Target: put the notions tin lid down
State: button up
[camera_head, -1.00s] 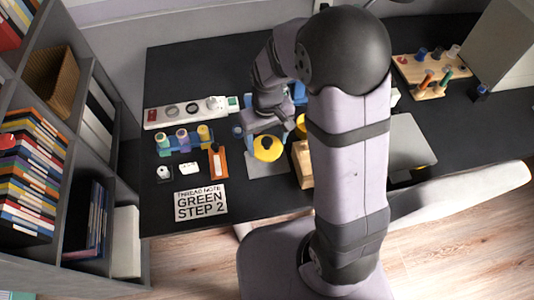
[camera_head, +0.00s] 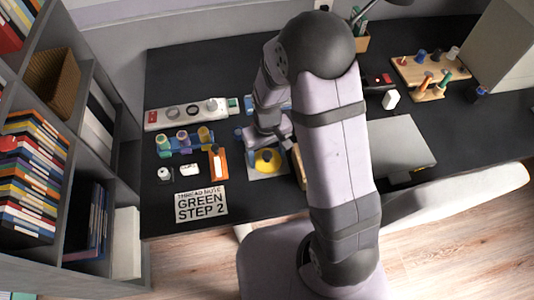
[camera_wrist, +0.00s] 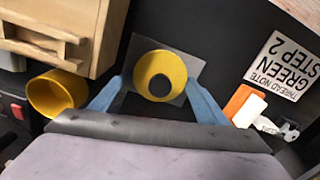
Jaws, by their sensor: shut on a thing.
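The notions tin lid (camera_wrist: 172,66) is a round yellow disc with a black centre, over a grey square mat (camera_wrist: 192,66) in the wrist view. My gripper (camera_wrist: 158,82) has its two blue fingers on either side of the lid and is shut on it. In the head view the lid (camera_head: 267,161) shows below my wrist, over the mat (camera_head: 254,174). I cannot tell whether the lid touches the mat. An open yellow tin (camera_wrist: 55,95) stands to the left in the wrist view; my arm hides it in the head view.
A wooden drawer box (camera_wrist: 75,25) stands close to the lid and tin. An orange block (camera_head: 219,163), a thread rack (camera_head: 181,150) and a "GREEN STEP 2" card (camera_head: 201,204) lie left of the mat. Black desk is free at front.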

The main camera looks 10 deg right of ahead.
aim_at(267, 154)
jog(key=shift+f, duration=0.1)
jog(key=o, duration=1)
jog(key=shift+o, duration=0.2)
notch_tip(267, 154, up, 12)
jog(key=b, duration=0.1)
jog(key=s+d+m, duration=0.2)
jog(key=s+d, duration=0.3)
jog(key=s, duration=0.8)
jog(key=shift+f+m, duration=0.3)
jog(key=shift+f, duration=0.1)
